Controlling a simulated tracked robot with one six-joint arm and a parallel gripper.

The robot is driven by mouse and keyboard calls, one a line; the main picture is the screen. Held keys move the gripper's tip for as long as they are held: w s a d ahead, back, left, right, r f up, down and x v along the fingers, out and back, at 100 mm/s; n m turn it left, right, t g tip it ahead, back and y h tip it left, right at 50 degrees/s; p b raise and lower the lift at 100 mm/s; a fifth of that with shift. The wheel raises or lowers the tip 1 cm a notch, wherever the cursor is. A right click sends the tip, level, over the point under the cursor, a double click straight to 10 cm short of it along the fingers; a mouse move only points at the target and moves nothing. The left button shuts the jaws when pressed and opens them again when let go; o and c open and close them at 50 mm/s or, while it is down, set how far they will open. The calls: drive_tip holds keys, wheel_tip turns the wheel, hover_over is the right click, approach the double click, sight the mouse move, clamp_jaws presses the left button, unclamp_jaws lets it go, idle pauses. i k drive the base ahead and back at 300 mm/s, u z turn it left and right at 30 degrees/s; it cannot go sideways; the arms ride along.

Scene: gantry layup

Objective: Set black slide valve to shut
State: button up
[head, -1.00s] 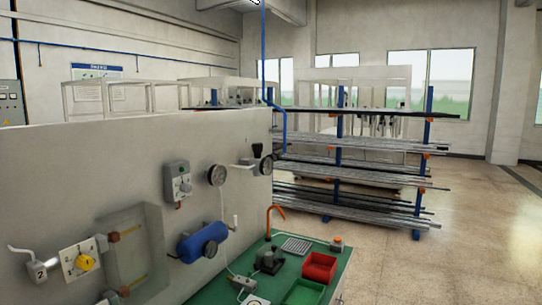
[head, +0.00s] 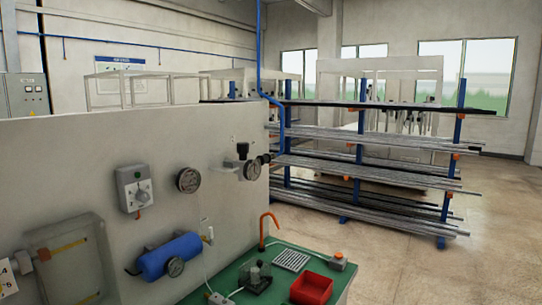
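I cannot single out the black slide valve with certainty. Black fittings sit near the right end of the grey panel (head: 90,150): a black knob (head: 242,149) on a regulator, with a round gauge (head: 252,170) beside it and a small black part (head: 265,158) at the panel's edge. They are too small to tell any slide position. My gripper is not in view.
The panel also bears a grey switch box (head: 135,190), another gauge (head: 188,180), a blue tank (head: 170,257) and a clear-fronted box (head: 70,250). A green bench (head: 275,282) holds a red bin (head: 312,288). A pipe rack (head: 375,165) stands behind; open floor (head: 500,200) lies right.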

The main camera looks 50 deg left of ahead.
sight(266, 158)
drive_tip(key=i, duration=1.65)
drive_tip(key=u, duration=3.65)
